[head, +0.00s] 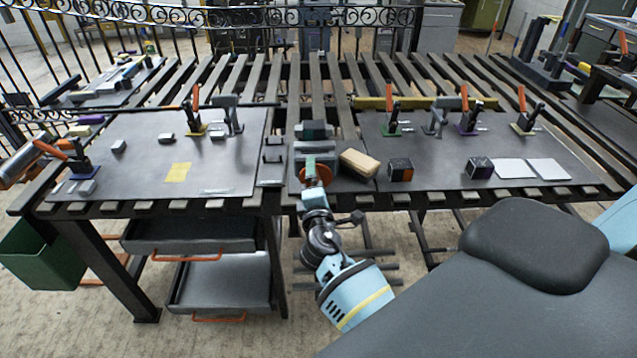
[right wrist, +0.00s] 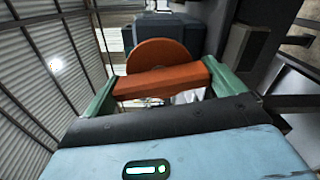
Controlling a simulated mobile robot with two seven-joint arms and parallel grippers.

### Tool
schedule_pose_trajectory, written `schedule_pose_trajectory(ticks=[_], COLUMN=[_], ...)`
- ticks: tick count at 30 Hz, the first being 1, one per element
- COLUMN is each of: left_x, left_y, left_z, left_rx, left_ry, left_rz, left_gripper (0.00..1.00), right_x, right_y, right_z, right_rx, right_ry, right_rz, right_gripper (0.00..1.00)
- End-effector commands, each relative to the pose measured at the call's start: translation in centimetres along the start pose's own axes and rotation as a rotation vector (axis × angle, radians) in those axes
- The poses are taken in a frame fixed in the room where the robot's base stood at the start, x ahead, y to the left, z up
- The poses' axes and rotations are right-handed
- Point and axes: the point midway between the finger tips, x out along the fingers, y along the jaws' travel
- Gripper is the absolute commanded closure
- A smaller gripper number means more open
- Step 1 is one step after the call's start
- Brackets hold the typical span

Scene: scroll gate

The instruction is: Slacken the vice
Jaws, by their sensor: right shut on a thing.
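The vice (head: 316,149) is a grey-green block at the front edge of the bench, in the gap between two dark mats. Its orange handle (head: 307,174) faces me, a round disc with a crossbar. My right gripper (head: 316,180) reaches it from the front. In the right wrist view, the green fingers of my right gripper (right wrist: 160,80) are closed on the two ends of the orange crossbar, with the orange disc (right wrist: 160,55) behind it. The vice's dark body (right wrist: 160,30) is beyond. The jaw gap is too small to judge. My left gripper is out of view.
A tan block (head: 359,162) lies just right of the vice. Dark cubes (head: 401,170) and white sheets (head: 548,169) lie on the right mat. Toggle clamps stand along both mats. Drawers (head: 190,236) hang under the bench at left, near a green bin (head: 40,254).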

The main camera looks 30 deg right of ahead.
Motion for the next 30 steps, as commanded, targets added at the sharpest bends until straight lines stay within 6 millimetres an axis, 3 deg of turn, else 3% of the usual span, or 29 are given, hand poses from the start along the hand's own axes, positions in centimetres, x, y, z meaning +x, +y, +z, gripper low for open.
schedule_pose_trajectory(ticks=[1,23,24,30], left_x=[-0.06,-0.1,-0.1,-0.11], left_y=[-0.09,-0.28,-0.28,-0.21], left_z=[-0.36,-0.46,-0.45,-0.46], left_rx=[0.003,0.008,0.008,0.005], left_ry=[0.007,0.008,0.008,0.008], left_rz=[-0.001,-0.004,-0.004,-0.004], left_gripper=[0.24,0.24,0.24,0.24], right_x=[0.27,0.29,0.29,0.18], right_y=[0.84,0.72,0.73,0.55], right_z=[0.29,0.3,0.3,0.19], right_rx=[-0.02,-0.095,-0.095,-0.095], right_ry=[-0.006,-0.007,-0.007,-0.004], right_rz=[0.014,0.013,0.013,0.01], right_gripper=[0.28,0.28,0.0,0.0])
